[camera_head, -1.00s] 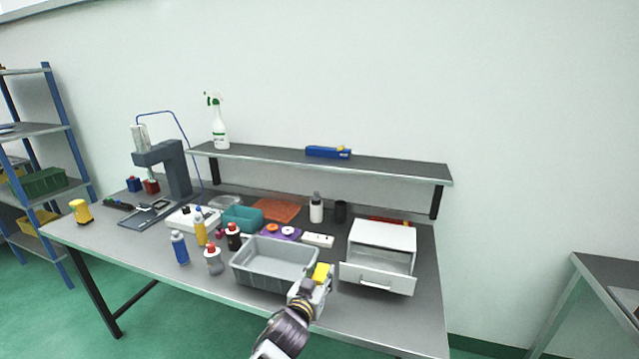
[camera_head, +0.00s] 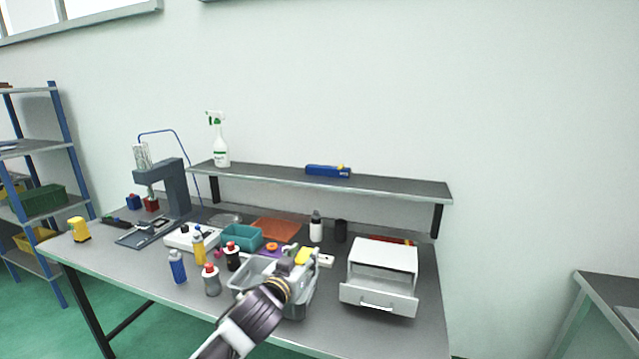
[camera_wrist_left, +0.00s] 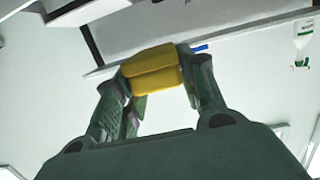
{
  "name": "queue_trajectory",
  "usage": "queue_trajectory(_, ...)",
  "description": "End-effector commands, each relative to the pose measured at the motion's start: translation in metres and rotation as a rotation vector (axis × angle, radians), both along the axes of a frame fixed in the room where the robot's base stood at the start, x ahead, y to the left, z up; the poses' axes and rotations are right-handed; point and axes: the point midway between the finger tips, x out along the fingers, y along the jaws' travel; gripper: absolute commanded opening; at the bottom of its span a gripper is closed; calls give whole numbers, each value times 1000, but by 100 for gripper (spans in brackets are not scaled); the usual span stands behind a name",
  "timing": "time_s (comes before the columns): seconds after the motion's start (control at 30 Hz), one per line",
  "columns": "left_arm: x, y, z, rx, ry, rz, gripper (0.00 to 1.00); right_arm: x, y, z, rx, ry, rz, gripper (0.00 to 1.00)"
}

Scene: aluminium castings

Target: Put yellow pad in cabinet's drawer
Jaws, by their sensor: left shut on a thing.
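The yellow pad (camera_head: 304,256) is held between the fingers of my left gripper (camera_head: 298,258), above the right part of the grey bin. In the left wrist view the yellow pad (camera_wrist_left: 152,70) sits between both fingertips of the left gripper (camera_wrist_left: 155,75). The white cabinet (camera_head: 383,262) stands on the table to the right of the gripper. Its lower drawer (camera_head: 378,299) is pulled open toward the front. The inside of the drawer shows only partly. My right gripper is not in view.
The grey bin (camera_head: 243,281) lies under my left arm. Several bottles, such as a blue one (camera_head: 177,267), stand left of it. A teal tray (camera_head: 242,238) is behind. A raised shelf (camera_head: 400,188) runs along the back. Bare table lies right of the cabinet.

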Motion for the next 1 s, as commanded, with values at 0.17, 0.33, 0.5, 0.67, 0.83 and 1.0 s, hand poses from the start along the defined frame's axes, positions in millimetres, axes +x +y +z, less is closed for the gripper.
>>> queue_trajectory(0.17, -5, 23, 5, 0, 1, 34, 24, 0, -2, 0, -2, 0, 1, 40)
queue_trajectory(0.33, -10, 42, 2, -1, 1, 67, 24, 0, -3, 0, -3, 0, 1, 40)
queue_trajectory(0.5, -16, 61, -5, 0, 2, 100, 24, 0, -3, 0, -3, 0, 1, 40)
queue_trajectory(0.67, -22, 79, -16, 0, 2, 133, 24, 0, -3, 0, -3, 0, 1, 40)
queue_trajectory(0.83, -28, 95, -30, -1, 3, 163, 24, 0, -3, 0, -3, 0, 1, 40)
queue_trajectory(1.0, -35, 109, -44, -1, 4, 192, 24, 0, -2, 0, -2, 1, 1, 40)
